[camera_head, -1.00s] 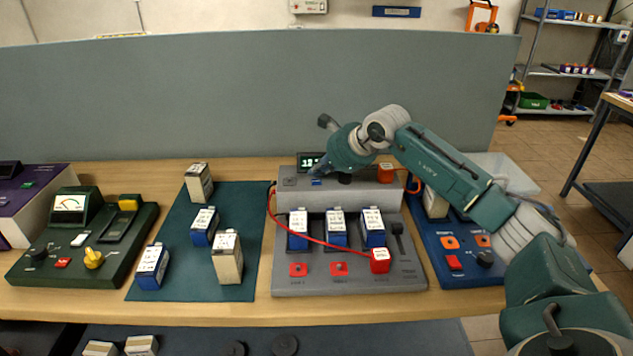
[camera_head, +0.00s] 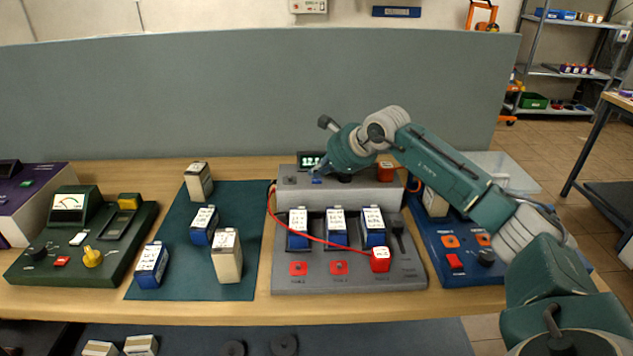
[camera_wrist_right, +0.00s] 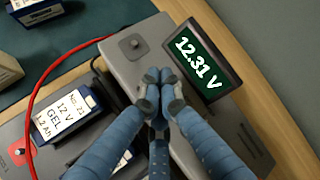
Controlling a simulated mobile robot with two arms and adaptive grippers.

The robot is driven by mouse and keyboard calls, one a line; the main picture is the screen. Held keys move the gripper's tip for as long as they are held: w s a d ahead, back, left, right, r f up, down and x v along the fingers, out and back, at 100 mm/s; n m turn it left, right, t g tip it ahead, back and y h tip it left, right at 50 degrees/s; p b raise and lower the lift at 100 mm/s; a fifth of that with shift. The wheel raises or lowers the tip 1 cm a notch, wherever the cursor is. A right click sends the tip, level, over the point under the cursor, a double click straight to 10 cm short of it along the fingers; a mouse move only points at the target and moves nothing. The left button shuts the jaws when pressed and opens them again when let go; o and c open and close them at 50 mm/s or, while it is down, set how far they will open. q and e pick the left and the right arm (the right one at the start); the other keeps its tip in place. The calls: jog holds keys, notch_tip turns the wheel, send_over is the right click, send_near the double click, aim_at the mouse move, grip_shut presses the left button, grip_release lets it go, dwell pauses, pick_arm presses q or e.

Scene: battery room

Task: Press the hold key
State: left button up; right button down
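The grey test console (camera_head: 350,276) stands in the middle of the bench, with a small display (camera_head: 310,160) at its raised back. In the right wrist view the display (camera_wrist_right: 197,61) reads 12.31 V. My right gripper (camera_head: 318,174) is over the left part of the console's raised back, close to a small blue patch (camera_head: 317,181) that may be the hold key. In the wrist view the right gripper's fingertips (camera_wrist_right: 160,76) are together with nothing between them. They cover the surface below, so I cannot tell whether they touch a key. My left gripper is not in view.
Blue batteries (camera_head: 336,228) stand in the console. A red lead (camera_head: 300,237) runs to a red plug (camera_head: 380,260) at its front right. Loose batteries stand on a green mat (camera_head: 180,281) to the left. A blue console (camera_head: 440,234) is at the right, under my right arm.

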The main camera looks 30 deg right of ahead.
aim_at(318, 181)
jog(key=shift+f+b, duration=0.3)
jog(key=shift+f, duration=0.2)
dwell(0.8)
jog(key=shift+r, duration=0.1)
jog(key=shift+r+p, duration=0.5)
jog(key=shift+r, duration=0.15)
jog(key=shift+r+p, duration=1.75)
jog(key=shift+r, duration=0.85)
jog(key=shift+f, duration=0.1)
